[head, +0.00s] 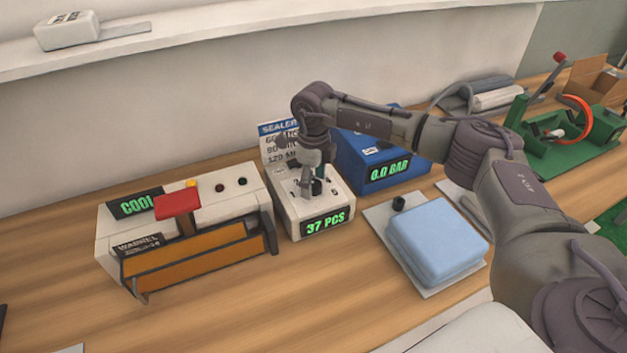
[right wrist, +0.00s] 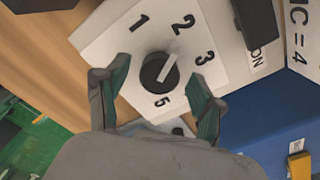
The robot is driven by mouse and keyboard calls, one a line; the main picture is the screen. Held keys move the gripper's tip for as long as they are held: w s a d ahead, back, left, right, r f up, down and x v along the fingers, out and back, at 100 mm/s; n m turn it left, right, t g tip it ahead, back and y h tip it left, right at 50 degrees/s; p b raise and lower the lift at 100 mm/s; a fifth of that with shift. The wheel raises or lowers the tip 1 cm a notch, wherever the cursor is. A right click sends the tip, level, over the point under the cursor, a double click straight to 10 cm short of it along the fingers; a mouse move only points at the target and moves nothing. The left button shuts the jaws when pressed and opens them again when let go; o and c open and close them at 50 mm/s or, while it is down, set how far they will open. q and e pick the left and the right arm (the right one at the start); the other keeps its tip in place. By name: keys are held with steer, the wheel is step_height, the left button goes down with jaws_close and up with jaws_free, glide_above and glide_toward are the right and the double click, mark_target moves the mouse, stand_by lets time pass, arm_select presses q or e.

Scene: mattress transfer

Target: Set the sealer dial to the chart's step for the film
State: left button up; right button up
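The sealer dial (right wrist: 160,72) is a round black knob with a white line, on a white plate numbered 1, 2, 3 and 5. The line's upper end points between 2 and 3. My right gripper (right wrist: 155,78) is open, its fingers apart on either side of the dial, with no clear contact. In the head view it (head: 312,187) hangs over the white box reading 37 PCS (head: 325,222) and largely hides the dial. The sealer chart (head: 273,140) stands behind, partly covered by my arm; part of it, ending "= 4", shows in the right wrist view (right wrist: 298,45). My left gripper is out of view.
The white sealer (head: 225,195) with a red handle and COOL display stands left. A blue box reading 0.0 BAR (head: 355,165) is close behind right. A light blue folded mattress (head: 437,240) lies front right. Bare table lies in front of the sealer.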

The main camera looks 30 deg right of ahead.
mark_target(314, 183)
steer(key=shift+r, duration=0.2)
step_height(314, 183, up, 12)
steer(key=shift+f, duration=0.25)
stand_by(0.6)
